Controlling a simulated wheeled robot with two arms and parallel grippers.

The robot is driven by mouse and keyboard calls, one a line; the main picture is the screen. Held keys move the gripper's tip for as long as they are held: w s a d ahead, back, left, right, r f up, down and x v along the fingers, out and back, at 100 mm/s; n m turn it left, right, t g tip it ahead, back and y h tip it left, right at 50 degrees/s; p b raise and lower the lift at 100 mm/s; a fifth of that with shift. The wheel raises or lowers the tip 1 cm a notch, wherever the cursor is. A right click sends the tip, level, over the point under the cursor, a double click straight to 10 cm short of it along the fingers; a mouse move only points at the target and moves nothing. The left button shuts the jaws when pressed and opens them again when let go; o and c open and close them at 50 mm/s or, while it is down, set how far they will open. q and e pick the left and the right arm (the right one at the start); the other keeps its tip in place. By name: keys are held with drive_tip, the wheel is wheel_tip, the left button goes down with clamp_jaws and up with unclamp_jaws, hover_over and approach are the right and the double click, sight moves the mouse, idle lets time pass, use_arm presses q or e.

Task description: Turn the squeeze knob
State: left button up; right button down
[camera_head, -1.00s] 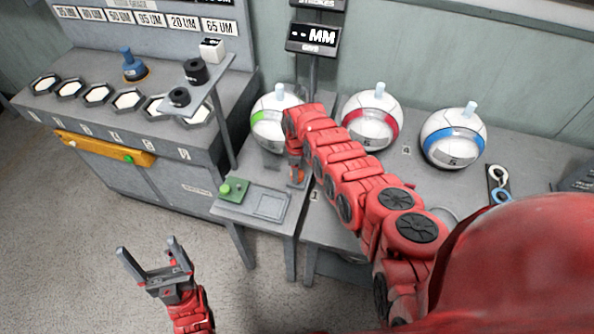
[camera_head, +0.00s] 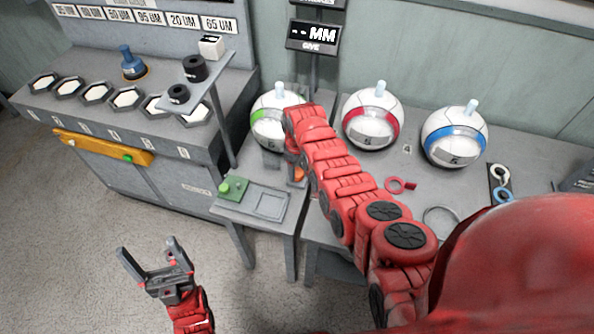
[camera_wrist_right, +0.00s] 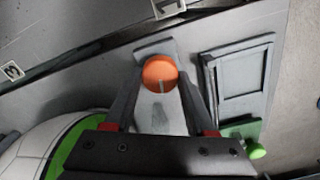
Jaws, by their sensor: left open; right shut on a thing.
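The orange squeeze knob (camera_wrist_right: 160,71) sits on a grey mount in the right wrist view. The fingers of my right gripper (camera_wrist_right: 158,82) are closed around it, one on each side. In the head view the knob (camera_head: 298,174) shows only partly below my right gripper (camera_head: 294,160), whose red arm hides much of it. The ball with a green band (camera_head: 272,120) stands just behind; the arm covers its right side. My left gripper (camera_head: 152,262) is open and empty above the floor at the lower left.
A green button (camera_head: 226,188) and a grey recessed pad (camera_head: 270,204) lie left of the knob. Balls with a red band (camera_head: 372,118) and a blue band (camera_head: 455,136) stand to the right. A display (camera_head: 314,36) reads "-- MM". A red ring (camera_head: 396,185) lies on the table.

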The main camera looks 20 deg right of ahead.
drive_tip(key=m+b, duration=0.1)
drive_tip(key=m, duration=0.2)
drive_tip(key=shift+f+b, duration=0.1)
drive_tip(key=shift+b, duration=0.3)
drive_tip(key=shift+m+b, duration=0.45)
drive_tip(key=shift+m, duration=0.45)
drive_tip(key=c, duration=1.6)
unclamp_jaws()
drive_tip(key=c, duration=1.6)
unclamp_jaws()
drive_tip(key=shift+c, duration=1.2)
unclamp_jaws()
